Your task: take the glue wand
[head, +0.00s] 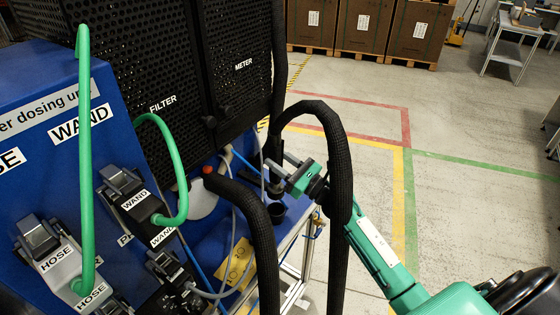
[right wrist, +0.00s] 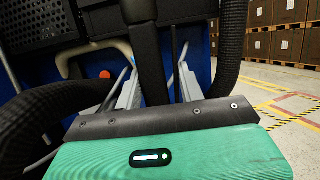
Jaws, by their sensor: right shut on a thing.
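My right gripper (head: 288,178) comes in from the right, beside the blue unit, and is shut on a dark upright bar, seemingly the glue wand. In the right wrist view this black bar (right wrist: 151,65) rises between the two grey fingers (right wrist: 158,92). Its lower end is hidden by my gripper. In the head view the fingers and a thick black hose hide most of it. A dark round cup (head: 277,211) is just below my gripper. My left gripper is not in view.
The blue unit (head: 40,92) has black mesh panels (head: 160,60), green bent tubes (head: 84,150) and latched connectors labelled HOSE and WAND. A thick black hose (head: 338,170) loops across my right forearm. A red knob (head: 208,170) shows nearby.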

